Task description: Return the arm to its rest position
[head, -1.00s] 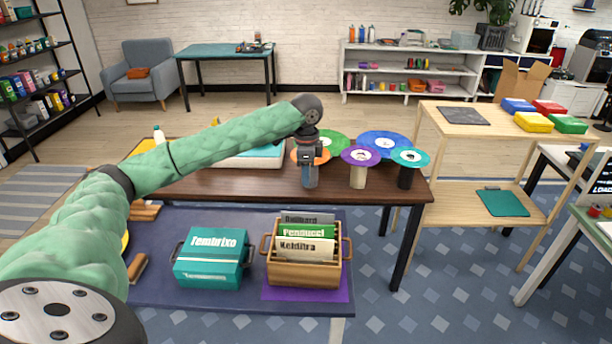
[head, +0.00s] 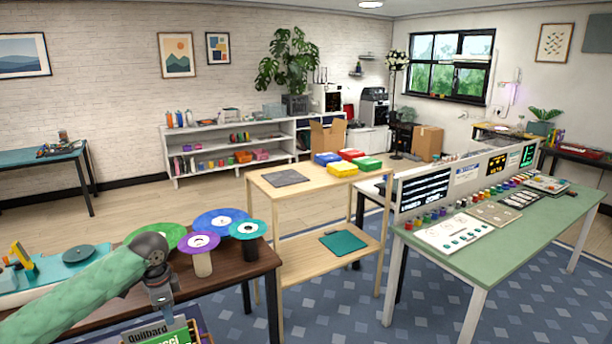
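My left arm (head: 75,300), with a green sleeve, reaches in from the lower left of the head view. Its dark wrist is bent, and my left gripper (head: 165,300) hangs downward near the front edge of the dark brown table (head: 225,283). The fingertips are small and dark, and I cannot tell whether they are apart or together. No held object shows in it. Below it, at the bottom edge, are the tops of file cards (head: 150,334), one reading "Quilbard". My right gripper is out of view.
Colored discs on stands, including a purple one (head: 198,242) and a teal one (head: 248,229), stand close right of the wrist. A wooden shelf table (head: 300,190) and a green workbench (head: 490,240) stand to the right. Open floor lies behind the brown table.

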